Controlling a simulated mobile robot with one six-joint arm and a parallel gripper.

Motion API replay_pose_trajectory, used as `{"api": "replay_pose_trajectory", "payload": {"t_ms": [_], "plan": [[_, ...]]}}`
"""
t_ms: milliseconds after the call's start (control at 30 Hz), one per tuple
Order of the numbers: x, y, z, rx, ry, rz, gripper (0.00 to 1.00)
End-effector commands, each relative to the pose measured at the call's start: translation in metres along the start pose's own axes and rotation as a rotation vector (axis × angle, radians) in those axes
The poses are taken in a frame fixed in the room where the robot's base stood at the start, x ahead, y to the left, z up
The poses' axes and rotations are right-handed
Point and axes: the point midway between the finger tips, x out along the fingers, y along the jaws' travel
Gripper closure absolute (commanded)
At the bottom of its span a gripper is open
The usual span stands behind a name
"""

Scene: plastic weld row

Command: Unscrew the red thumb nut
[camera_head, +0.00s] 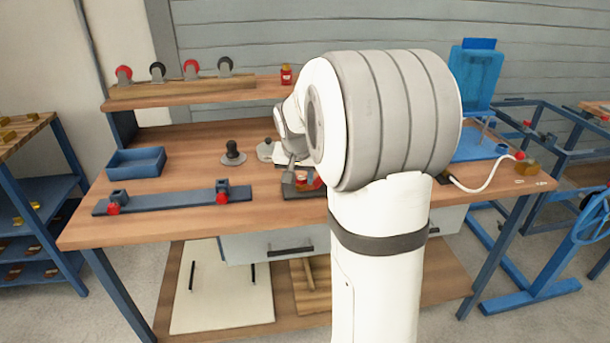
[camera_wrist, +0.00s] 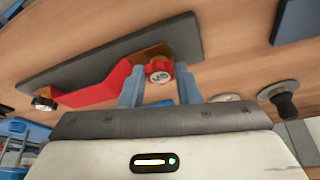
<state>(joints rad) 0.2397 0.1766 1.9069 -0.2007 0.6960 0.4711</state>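The red thumb nut (camera_wrist: 159,71) sits on a yellowish fitting at the end of a red part (camera_wrist: 95,93), which lies on a dark grey plate (camera_wrist: 95,55). In the wrist view its marked face points towards my camera. My gripper (camera_wrist: 161,72) has its two blue fingers apart, one on each side of the nut. Narrow gaps seem to show, and I see no firm contact. In the head view my arm hides most of this spot; the red part (camera_head: 304,183) shows just below my gripper (camera_head: 289,172).
A blue bar with red knobs (camera_head: 165,200) and a blue tray (camera_head: 136,162) are on the bench to the left. Black-handled pieces (camera_head: 232,154) stand behind. A shelf (camera_head: 190,95) runs along the back. A blue press (camera_head: 475,75) stands at the right.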

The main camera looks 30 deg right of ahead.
Motion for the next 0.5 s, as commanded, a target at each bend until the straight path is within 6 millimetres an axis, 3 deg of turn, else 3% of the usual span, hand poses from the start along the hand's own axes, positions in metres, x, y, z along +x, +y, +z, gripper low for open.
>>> {"api": "replay_pose_trajectory", "payload": {"t_ms": [167,500], "plan": [[0.0000,0.0001,0.0000,0.000,0.000,0.000,0.91],[-0.0020,0.0018,-0.0019,-0.164,-0.003,-0.068,0.92]]}}
